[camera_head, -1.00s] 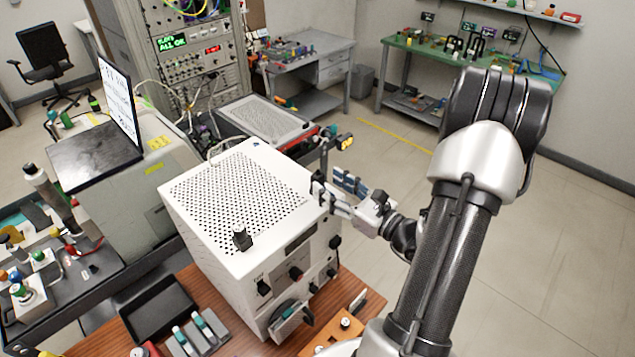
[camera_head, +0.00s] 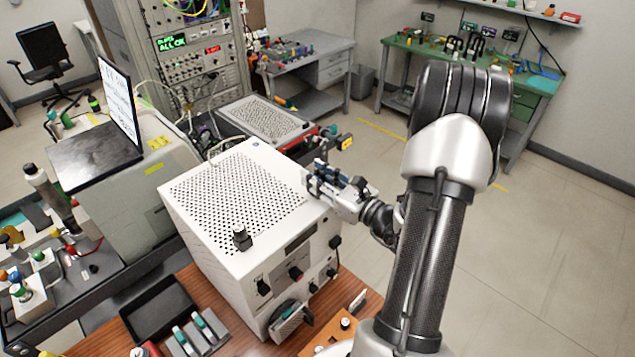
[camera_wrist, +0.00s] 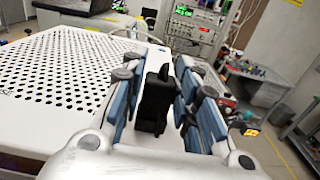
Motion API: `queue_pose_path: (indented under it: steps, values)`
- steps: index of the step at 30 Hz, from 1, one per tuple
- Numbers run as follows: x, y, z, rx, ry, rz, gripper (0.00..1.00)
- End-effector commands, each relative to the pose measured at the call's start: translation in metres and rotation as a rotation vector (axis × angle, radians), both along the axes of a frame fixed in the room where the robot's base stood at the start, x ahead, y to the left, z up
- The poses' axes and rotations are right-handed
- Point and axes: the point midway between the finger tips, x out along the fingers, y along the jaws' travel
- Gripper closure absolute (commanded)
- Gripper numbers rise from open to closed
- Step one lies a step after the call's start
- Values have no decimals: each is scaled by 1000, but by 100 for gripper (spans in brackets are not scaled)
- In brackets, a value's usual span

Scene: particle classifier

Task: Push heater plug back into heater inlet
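A black plug (camera_wrist: 155,100), which I take to be the heater plug, stands upright between my fingers in the wrist view. In the head view, my gripper (camera_head: 322,178) is at the right rear upper edge of the white box (camera_head: 222,238) with a perforated top. The box's top (camera_wrist: 60,85) fills the left of the wrist view. The heater inlet cannot be made out; the box's far side is hidden.
A grey perforated unit (camera_head: 262,118) and a yellow-tagged black item (camera_head: 345,142) are behind. An instrument rack (camera_head: 190,60) stands further back. The floor to the right is open.

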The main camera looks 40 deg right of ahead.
Motion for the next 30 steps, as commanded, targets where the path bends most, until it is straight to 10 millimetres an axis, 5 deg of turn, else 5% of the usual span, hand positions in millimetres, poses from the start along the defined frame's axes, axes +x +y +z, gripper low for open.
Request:
queue_pose_path:
  steps: [11,20,30]
  values:
    - [0,0,0,0,0,0,100]
    - [0,0,2,-1,-1,0,100]
    - [0,0,50,-7,-6,0,100]
